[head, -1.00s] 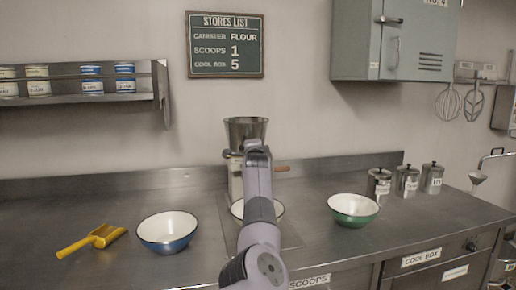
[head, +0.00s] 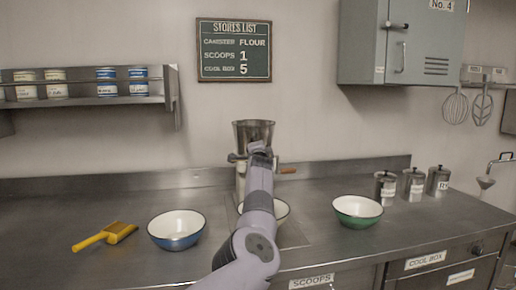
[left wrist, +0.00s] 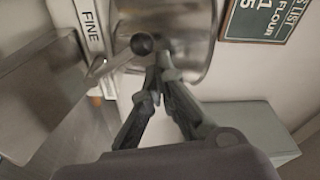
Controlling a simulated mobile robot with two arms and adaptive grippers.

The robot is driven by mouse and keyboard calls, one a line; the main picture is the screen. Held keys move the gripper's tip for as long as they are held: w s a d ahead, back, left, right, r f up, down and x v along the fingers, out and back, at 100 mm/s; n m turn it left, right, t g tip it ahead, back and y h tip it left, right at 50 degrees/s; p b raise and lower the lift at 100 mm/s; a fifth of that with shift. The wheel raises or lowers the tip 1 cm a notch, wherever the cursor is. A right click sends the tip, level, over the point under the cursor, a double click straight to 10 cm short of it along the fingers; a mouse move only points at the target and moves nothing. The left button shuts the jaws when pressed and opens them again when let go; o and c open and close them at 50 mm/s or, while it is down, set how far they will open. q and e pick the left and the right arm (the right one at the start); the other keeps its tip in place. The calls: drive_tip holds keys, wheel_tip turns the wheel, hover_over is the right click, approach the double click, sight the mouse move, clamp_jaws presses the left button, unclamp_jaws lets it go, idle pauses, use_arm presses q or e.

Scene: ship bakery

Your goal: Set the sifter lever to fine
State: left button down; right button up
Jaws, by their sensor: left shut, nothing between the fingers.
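The sifter has a metal hopper (head: 253,132) and stands at the middle of the counter, partly hidden behind my left arm. In the left wrist view the hopper (left wrist: 195,45) is close up, and a lever with a dark ball knob (left wrist: 142,43) shows beside a white FINE label (left wrist: 91,30). The knob appears a little to the right of the label; the lever's exact setting is unclear. My left gripper (left wrist: 159,76) is shut and empty, its tips close to the knob; contact cannot be told. My right gripper is not in view.
A white-and-blue bowl (head: 176,230) and yellow scoop (head: 105,236) lie left of the sifter. A bowl (head: 280,210) sits under it, partly hidden. A green bowl (head: 357,211) and metal canisters (head: 413,184) stand right. A wooden handle (head: 287,170) sticks out right.

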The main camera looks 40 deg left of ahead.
use_arm(q)
wheel_tip(320, 180, up, 10)
idle(0.6)
idle(0.6)
